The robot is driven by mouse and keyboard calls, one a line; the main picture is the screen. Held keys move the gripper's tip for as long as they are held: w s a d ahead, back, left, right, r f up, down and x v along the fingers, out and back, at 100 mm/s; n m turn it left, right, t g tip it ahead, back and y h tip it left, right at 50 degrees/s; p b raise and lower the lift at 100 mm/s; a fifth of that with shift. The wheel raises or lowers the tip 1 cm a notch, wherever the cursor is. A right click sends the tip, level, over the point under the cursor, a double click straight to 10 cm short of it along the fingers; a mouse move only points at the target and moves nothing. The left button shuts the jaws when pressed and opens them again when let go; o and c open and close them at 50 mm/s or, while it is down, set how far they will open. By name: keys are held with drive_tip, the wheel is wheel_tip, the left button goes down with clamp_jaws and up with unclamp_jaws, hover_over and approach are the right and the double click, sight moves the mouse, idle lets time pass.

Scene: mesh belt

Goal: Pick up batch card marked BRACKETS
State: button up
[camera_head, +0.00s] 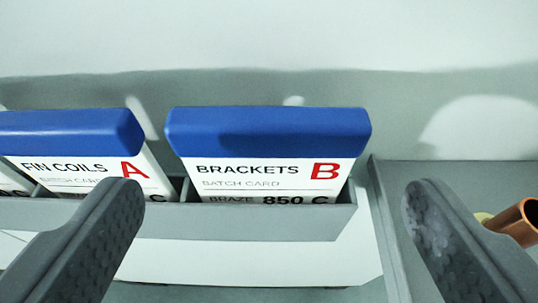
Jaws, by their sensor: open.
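The batch card marked BRACKETS (265,172) stands upright in a grey holder (290,221). It has a blue top edge, a white face, a red letter B and the line BRAZE 850 C, partly hidden by the holder's front wall. My gripper (270,195) is open. One finger shows at the lower left and one at the lower right, with the BRACKETS card seen between them. Neither finger appears to touch the card. The left finger covers part of the neighbouring card's lower area.
A grey tray-like edge (385,230) runs to the right of the holder. A copper pipe piece (517,220) lies at the far right. A pale wall is behind.

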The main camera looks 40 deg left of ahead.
sight(267, 148)
drive_tip(key=x, duration=0.5)
drive_tip(key=shift+a, duration=0.1)
drive_tip(key=shift+s+r, duration=0.1)
drive_tip(key=c, duration=0.6)
drive_tip(key=shift+r, duration=0.1)
